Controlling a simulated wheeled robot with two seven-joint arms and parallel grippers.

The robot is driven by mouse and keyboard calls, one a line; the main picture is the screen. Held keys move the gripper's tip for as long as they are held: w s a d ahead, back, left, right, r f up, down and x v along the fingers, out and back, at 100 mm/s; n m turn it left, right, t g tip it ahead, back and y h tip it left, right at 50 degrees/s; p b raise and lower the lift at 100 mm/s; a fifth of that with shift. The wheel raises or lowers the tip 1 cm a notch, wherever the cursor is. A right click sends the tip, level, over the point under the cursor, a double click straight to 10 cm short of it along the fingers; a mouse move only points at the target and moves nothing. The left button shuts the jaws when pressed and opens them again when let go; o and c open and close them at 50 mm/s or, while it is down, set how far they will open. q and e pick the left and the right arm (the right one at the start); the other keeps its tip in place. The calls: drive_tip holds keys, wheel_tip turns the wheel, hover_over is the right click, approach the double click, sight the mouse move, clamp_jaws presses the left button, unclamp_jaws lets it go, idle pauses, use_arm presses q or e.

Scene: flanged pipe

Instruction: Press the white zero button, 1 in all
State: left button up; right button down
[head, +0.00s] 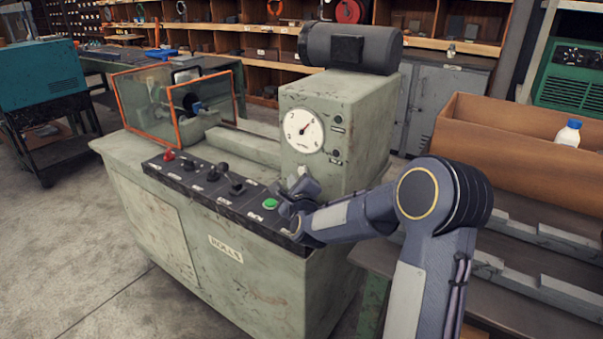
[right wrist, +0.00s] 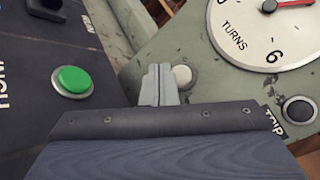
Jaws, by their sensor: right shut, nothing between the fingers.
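The white button (right wrist: 182,76) sits in a pale metal ring on the green machine face below the turns dial (right wrist: 272,30). In the right wrist view it is just right of the fingertips of my right gripper (right wrist: 158,72), which partly overlap its edge. Whether they touch cannot be told. The fingers are shut together and empty. In the head view my right gripper (head: 293,184) is low in front of the machine's upright housing, below the dial (head: 304,131), and largely hides the button area. My left gripper is not in view.
A green button (head: 270,203) is on the black control panel close to my right gripper, with several levers and a red knob (head: 169,155) farther left. A dark button (right wrist: 299,110) labelled TRIP is near. A wooden crate (head: 510,135) stands right.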

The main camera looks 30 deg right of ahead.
drive_tip(key=shift+w+d, duration=0.2)
drive_tip(key=shift+d, duration=0.4)
idle(1.6)
drive_tip(key=shift+w+d+f+b, duration=0.1)
drive_tip(key=shift+d+b, duration=0.15)
drive_tip(key=shift+b, duration=0.4)
drive_tip(key=shift+w+d, duration=0.1)
drive_tip(key=shift+d, duration=0.05)
drive_tip(key=shift+w+d+b, duration=0.15)
drive_tip(key=shift+d+b, duration=0.25)
drive_tip(key=shift+b, duration=0.2)
drive_tip(key=shift+a, duration=0.1)
idle(0.4)
drive_tip(key=shift+s+a+b, duration=0.3)
drive_tip(key=shift+a+b, duration=0.05)
drive_tip(key=shift+a, duration=0.35)
